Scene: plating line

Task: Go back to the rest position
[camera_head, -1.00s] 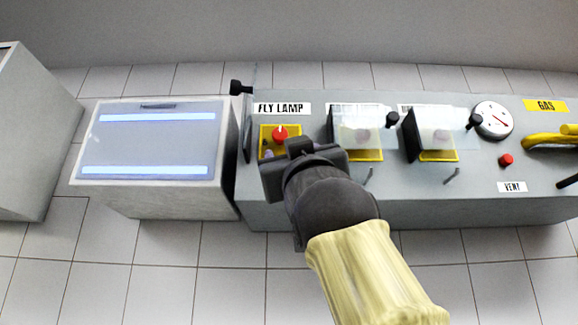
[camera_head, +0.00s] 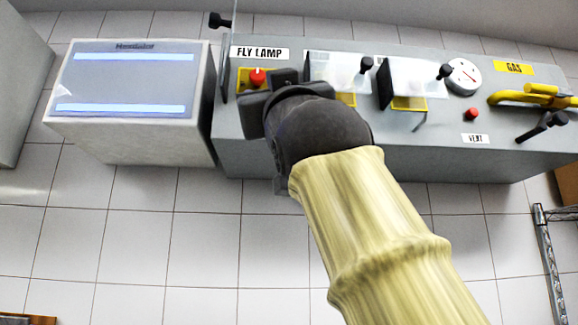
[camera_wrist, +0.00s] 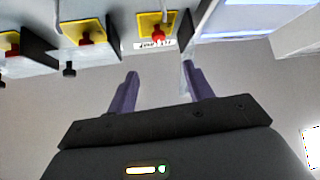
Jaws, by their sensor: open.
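My gripper (camera_wrist: 160,90) is open and empty in the wrist view, its two purple fingers apart with only grey floor or wall behind them. In the head view my dark gripper (camera_head: 262,104) is over the left end of the grey panel (camera_head: 236,152), just below the red knob (camera_head: 258,77) on its yellow plate under the FLY LAMP label (camera_head: 260,53). The fingertips are mostly hidden there by the wrist. The same knob appears in the wrist view (camera_wrist: 158,35), beyond the fingers; I see no contact.
Two clear covers (camera_head: 336,72) stand over yellow plates. A gauge (camera_head: 464,77), a red VENT button (camera_head: 472,114) and a yellow GAS handle (camera_head: 530,97) are to the right. A white box with blue-lit strips (camera_head: 122,108) stands left. A metal rack (camera_head: 552,250) is at lower right. Tiled floor is clear in front.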

